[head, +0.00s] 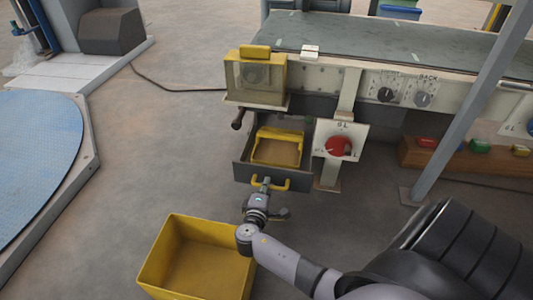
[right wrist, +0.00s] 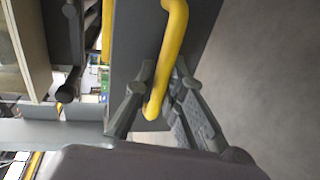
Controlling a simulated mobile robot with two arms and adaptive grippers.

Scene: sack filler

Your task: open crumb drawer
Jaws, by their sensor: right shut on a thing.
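The crumb drawer (head: 243,172) is a grey drawer under the end of the conveyor machine. It stands pulled out, and a yellow frame or tray (head: 262,160) with a brown bottom shows inside it. Its yellow bar handle (head: 284,185) is on the front face; the handle also shows close up in the right wrist view (right wrist: 174,45). My right gripper (head: 264,186) is at the handle, its fingers (right wrist: 160,95) on either side of the bar and shut on it. My left gripper is not in view.
A yellow bin (head: 160,262) stands on the floor just in front of the drawer, left of my right arm. A red knob (head: 338,146) on a white plate is right of the drawer. A grey slanted post (head: 470,105) rises farther right. Open floor lies to the left.

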